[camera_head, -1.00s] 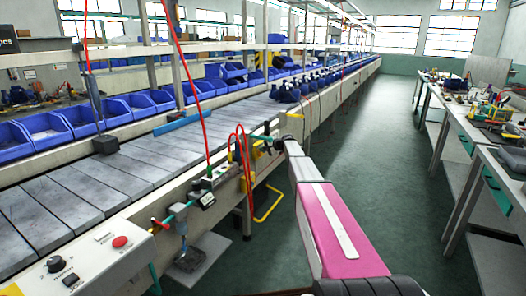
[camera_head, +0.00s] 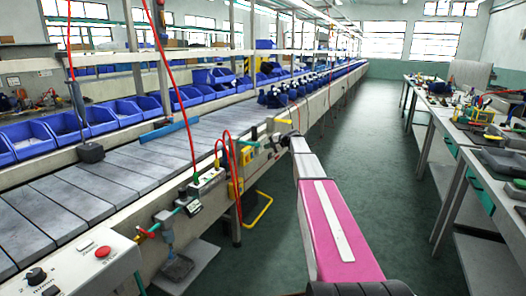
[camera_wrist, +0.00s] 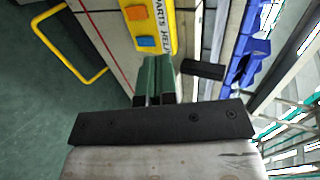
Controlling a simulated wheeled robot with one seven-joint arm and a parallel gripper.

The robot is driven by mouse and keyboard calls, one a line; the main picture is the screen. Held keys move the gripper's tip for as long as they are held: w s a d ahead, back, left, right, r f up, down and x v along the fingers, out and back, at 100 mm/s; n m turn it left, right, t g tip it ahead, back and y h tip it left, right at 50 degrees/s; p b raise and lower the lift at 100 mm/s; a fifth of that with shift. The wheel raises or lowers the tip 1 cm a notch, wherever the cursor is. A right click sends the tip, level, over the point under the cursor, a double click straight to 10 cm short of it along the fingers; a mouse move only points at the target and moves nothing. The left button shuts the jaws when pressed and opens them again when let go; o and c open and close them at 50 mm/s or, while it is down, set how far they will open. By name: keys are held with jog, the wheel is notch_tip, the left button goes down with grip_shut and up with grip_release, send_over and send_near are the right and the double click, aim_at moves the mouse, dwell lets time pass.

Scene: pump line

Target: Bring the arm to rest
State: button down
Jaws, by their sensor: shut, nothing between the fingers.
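My arm (camera_head: 340,228), pink and white, reaches from the bottom of the head view up toward the side of the conveyor line. Its far end lies beside the conveyor edge, where the fingers are too small to make out. In the wrist view my gripper (camera_wrist: 155,80) shows two dark green fingers side by side, shut with nothing held. They point at the conveyor's side, near a yellow panel (camera_wrist: 167,25) with an orange and a blue button. The picture does not show clearly whether the fingers touch anything.
The slatted conveyor (camera_head: 150,165) runs along the left with blue bins (camera_head: 70,128) behind it. A control box (camera_head: 75,268) with a red button is at lower left. A yellow bent bar (camera_head: 262,212) juts into the aisle. Workbenches (camera_head: 480,165) stand right; the green floor (camera_head: 375,165) between is clear.

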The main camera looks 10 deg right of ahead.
jog(key=shift+s+d+r, duration=0.15)
jog(key=s+a+f+n+g+h, duration=0.1)
jog(key=s+a+f, duration=0.2)
jog(key=s+f, duration=0.35)
jog(key=s+a+f+n+g+h, duration=0.1)
jog(key=s+a+f+g+h, duration=0.15)
jog(key=s, duration=0.65)
jog(key=s+f+n+g+h, duration=0.1)
jog(key=s+f, duration=0.3)
jog(key=s, duration=0.8)
jog(key=s+a+f+n+g+h, duration=0.1)
jog(key=s+f+n+h, duration=0.1)
jog(key=s, duration=0.9)
jog(key=s+f+n+g+h, duration=0.2)
jog(key=s+f+h, duration=0.2)
jog(key=s, duration=0.8)
notch_tip(320, 180, down, 2)
jog(key=shift+s+a+f, duration=0.15)
jog(key=shift+s+f, duration=0.1)
jog(key=shift+s, duration=0.05)
